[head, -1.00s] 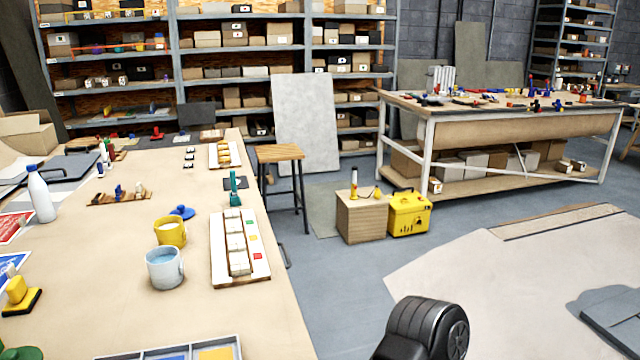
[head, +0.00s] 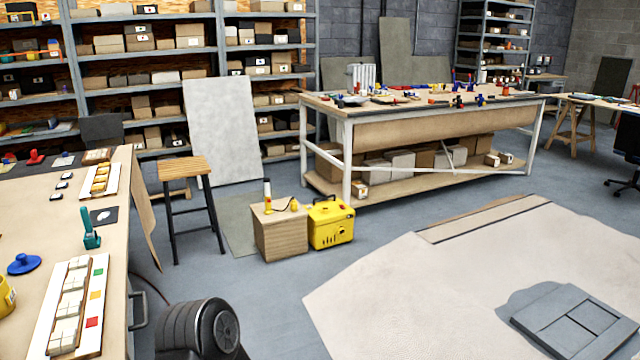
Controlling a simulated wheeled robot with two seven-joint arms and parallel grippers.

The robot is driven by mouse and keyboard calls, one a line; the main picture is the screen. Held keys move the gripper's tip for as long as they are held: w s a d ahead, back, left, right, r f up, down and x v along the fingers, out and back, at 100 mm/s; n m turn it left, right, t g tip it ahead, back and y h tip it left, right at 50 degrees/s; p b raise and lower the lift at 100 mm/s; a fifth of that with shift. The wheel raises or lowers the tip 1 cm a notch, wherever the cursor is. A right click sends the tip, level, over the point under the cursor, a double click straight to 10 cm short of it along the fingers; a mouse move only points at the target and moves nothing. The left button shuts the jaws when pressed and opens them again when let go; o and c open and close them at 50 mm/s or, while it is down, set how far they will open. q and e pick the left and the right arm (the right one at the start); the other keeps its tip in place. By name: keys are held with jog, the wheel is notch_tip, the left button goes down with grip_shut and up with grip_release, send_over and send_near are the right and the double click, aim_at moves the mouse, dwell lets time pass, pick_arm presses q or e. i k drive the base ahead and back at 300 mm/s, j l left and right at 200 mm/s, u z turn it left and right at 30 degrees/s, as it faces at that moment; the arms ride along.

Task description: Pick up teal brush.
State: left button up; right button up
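A teal upright tool (head: 91,230), which looks like the teal brush, stands near the right edge of the table (head: 30,220) at the left. It is beside a small dark pad and just beyond a white tile board. Neither gripper shows. Only a dark rounded part of my own arm is at the bottom, with its gripper out of the picture.
On the table are a board with white tiles (head: 70,305), a blue lid-like piece (head: 24,263) and a board with yellow tiles (head: 100,181). A stool (head: 184,168), wooden box (head: 280,232) and yellow case (head: 331,224) stand beyond.

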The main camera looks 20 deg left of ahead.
aim_at(83, 210)
jog(key=i+j+u, duration=0.15)
jog(key=i+u, duration=0.55)
jog(key=i, duration=0.2)
jog(key=i+u, duration=0.3)
jog(key=i, duration=0.15)
jog(key=i+z, duration=0.15)
jog(key=i, duration=0.55)
jog(key=i+z, duration=0.15)
jog(key=i, duration=0.55)
jog(key=i+z, duration=0.2)
jog(key=i, duration=0.5)
jog(key=i+j+u, duration=0.1)
jog(key=u, duration=2)
